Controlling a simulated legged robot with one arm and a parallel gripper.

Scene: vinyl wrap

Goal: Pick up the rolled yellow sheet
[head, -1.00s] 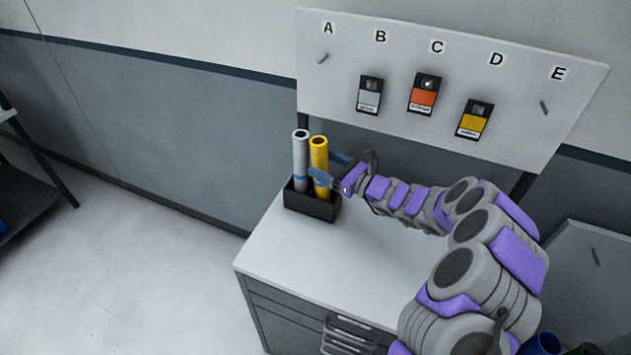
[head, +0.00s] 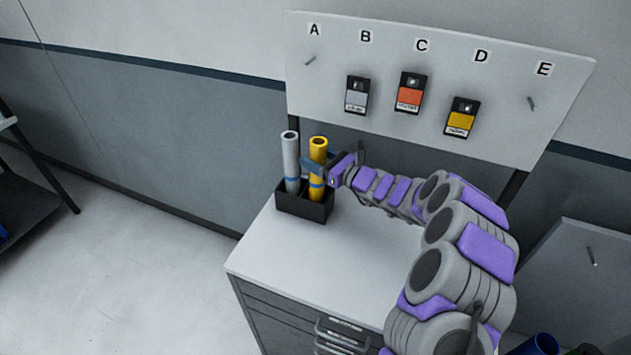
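The rolled yellow sheet (head: 318,152) stands nearly upright in a black holder (head: 303,208) on the cabinet top, with a blue band around its lower part. A rolled silver-grey sheet (head: 290,160) stands to its left in the same holder. My gripper (head: 317,167) is at the yellow roll, coming in from the right just above the holder's rim.
A white board (head: 420,85) labelled A to E rises behind the cabinet, with sample cards hanging under B, C and D and bare pegs under A and E. The cabinet top (head: 310,255) is clear in front of the holder.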

